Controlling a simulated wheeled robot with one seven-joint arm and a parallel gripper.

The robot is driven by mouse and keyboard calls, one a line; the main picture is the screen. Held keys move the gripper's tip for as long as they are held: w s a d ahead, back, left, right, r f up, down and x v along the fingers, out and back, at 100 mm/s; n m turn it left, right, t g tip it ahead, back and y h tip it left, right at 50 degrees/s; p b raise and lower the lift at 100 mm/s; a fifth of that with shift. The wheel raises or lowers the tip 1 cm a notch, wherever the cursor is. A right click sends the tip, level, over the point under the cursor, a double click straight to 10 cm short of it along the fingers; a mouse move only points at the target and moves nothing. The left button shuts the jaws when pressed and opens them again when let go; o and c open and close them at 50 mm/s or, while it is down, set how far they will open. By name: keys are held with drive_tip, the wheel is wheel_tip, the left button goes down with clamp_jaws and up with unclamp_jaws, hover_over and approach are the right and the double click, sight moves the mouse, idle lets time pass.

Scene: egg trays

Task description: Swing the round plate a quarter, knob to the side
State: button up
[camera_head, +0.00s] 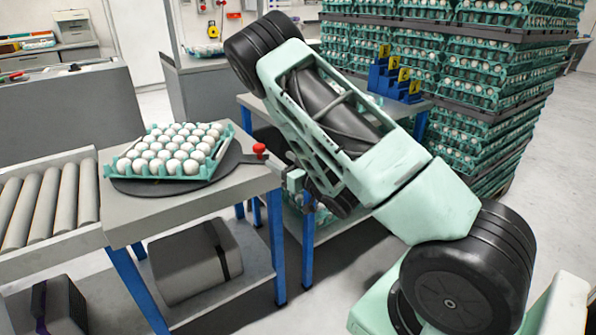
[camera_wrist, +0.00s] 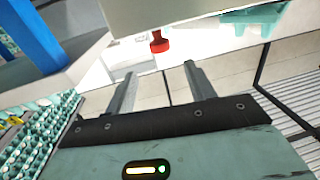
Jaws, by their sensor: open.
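The dark round plate (camera_head: 140,187) lies on the grey table (camera_head: 123,226) at the left, with a teal tray (camera_head: 203,171) of white eggs on it. Its red knob (camera_head: 259,149) stands on a short arm at the plate's right side, by the table edge. In the wrist view the red knob (camera_wrist: 159,42) is ahead of my fingertips, near the middle of the gap. My gripper (camera_wrist: 158,78) is open with nothing between its fingers, apart from the knob.
A roller conveyor (camera_head: 48,204) adjoins the table on the left. A blue stepped holder with yellow tags (camera_head: 392,82) stands on a second table behind my arm. Tall stacks of egg trays (camera_head: 470,75) rise at the right. A grey case (camera_head: 190,265) sits on the lower shelf.

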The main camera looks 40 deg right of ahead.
drive_tip(key=s, duration=0.6)
